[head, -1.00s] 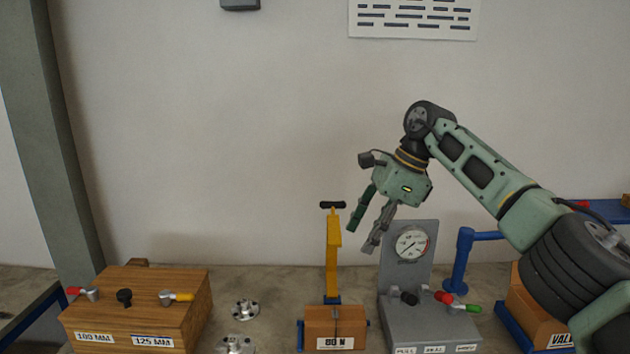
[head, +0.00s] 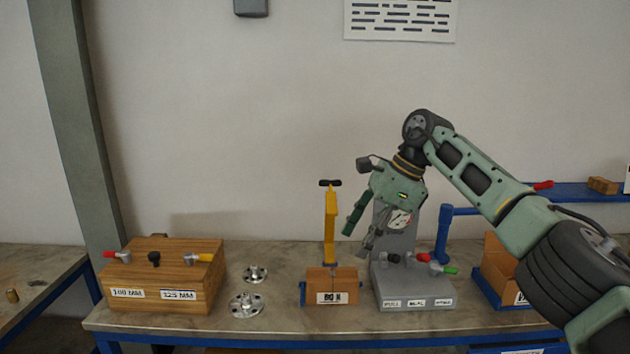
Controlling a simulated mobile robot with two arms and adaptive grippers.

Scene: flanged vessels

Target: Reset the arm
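My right arm comes in from the right of the head view, bent at a high elbow. Its gripper (head: 362,232) points down and slightly left, with its two fingers apart and nothing between them. It hangs in front of the grey gauge stand (head: 413,290) and partly covers the dial gauge (head: 401,219). The fingertips are close to the stand in the picture; I cannot tell whether they touch it. My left gripper is not in view.
A blue post (head: 443,235) and another box (head: 497,262) stand right of the gauge stand.

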